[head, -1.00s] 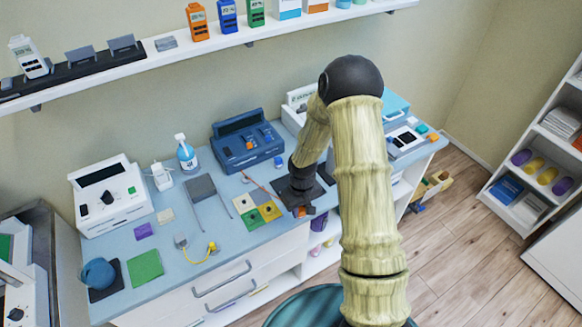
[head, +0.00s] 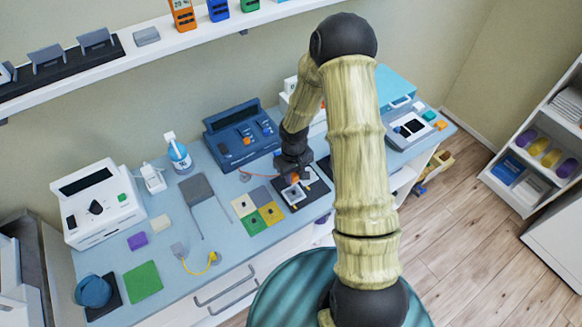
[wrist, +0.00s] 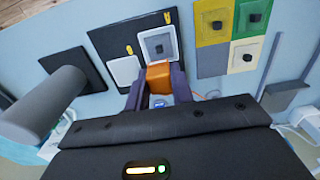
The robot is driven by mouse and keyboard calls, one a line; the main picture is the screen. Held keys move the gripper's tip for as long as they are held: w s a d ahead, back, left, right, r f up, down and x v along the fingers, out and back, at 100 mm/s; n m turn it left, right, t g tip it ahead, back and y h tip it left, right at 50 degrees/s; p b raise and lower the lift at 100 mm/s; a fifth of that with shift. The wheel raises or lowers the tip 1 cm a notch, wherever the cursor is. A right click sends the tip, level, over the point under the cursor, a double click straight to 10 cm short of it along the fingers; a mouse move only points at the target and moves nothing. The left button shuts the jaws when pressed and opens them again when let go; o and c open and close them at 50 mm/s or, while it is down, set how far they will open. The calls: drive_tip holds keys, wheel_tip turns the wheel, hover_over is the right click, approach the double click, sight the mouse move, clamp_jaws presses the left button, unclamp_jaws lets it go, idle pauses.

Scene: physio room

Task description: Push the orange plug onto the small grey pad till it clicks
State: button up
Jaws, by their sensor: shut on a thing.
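My gripper (wrist: 158,92) is shut on the orange plug (wrist: 158,75), which sticks out between the fingertips in the wrist view. The head view shows the orange plug (head: 293,177) under my wrist.
A paler pad (wrist: 124,71) lies beside it on the same black mat (wrist: 92,62). Coloured squares, including a green one (head: 251,224), lie left of the mat in the head view. A blue device (head: 238,138) stands behind. A thin red lead runs near my wrist.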

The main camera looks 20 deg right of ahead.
sight(294, 192)
drive_tip(key=shift+s+d, duration=0.1)
drive_tip(key=shift+s, duration=0.1)
drive_tip(key=shift+w+f+b, duration=0.2)
drive_tip(key=shift+f+b, duration=0.9)
drive_tip(key=shift+f, duration=0.25)
drive_tip(key=shift+s+f+b, duration=0.2)
drive_tip(key=shift+f+b, duration=0.55)
drive_tip(key=shift+f, duration=0.1)
drive_tip(key=shift+w+f, duration=0.1)
drive_tip(key=shift+f, duration=0.2)
drive_tip(key=shift+f+b, duration=1.15)
drive_tip(key=shift+f, duration=0.05)
idle(4.1)
